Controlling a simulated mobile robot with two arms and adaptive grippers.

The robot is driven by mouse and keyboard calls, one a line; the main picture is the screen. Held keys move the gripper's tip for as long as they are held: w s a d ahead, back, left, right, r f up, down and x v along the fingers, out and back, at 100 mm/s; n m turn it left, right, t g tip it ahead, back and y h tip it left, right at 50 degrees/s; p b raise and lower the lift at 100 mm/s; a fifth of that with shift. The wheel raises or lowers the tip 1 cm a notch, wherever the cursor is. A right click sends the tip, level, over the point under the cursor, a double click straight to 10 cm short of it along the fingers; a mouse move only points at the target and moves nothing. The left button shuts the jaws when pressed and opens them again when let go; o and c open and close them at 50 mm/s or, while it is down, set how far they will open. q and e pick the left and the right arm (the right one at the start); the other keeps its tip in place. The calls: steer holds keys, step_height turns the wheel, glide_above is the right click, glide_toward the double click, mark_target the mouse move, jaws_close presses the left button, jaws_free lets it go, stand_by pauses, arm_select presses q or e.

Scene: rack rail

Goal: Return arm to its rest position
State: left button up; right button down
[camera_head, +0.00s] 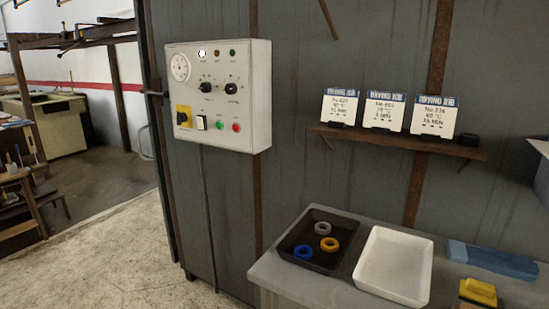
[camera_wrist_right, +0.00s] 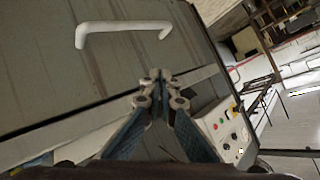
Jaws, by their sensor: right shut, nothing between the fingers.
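My right gripper (camera_wrist_right: 161,84) shows in the right wrist view, shut, with its fingertips together and nothing held. It points toward a grey metal surface (camera_wrist_right: 40,85) with a white bar handle (camera_wrist_right: 123,27). The handle is above the fingertips in the picture, and a gap shows between them. The control box (camera_wrist_right: 224,130) shows to the right of the fingers. In the head view the same grey-white control box (camera_head: 218,98) hangs on the grey cabinet wall. Neither gripper shows in the head view.
Three job cards (camera_head: 384,111) stand on a rusty shelf (camera_head: 400,141). Open floor (camera_head: 110,255) lies left.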

steer(key=s+d+f+n+g+h, duration=0.2)
steer(key=s+d+f+g, duration=0.2)
steer(key=s+f, duration=0.55)
steer(key=s+d+f+n+g+h, duration=0.2)
steer(key=s+d+f+g, duration=0.3)
steer(key=s, duration=0.7)
step_height(320, 180, down, 25)
steer(key=a, duration=0.2)
steer(key=s+d+f+g, duration=0.1)
steer(key=s+d+f, duration=0.2)
steer(key=s+f, duration=1.4)
steer(key=shift+s+f+n+g, duration=0.4)
steer(key=shift+s, duration=0.35)
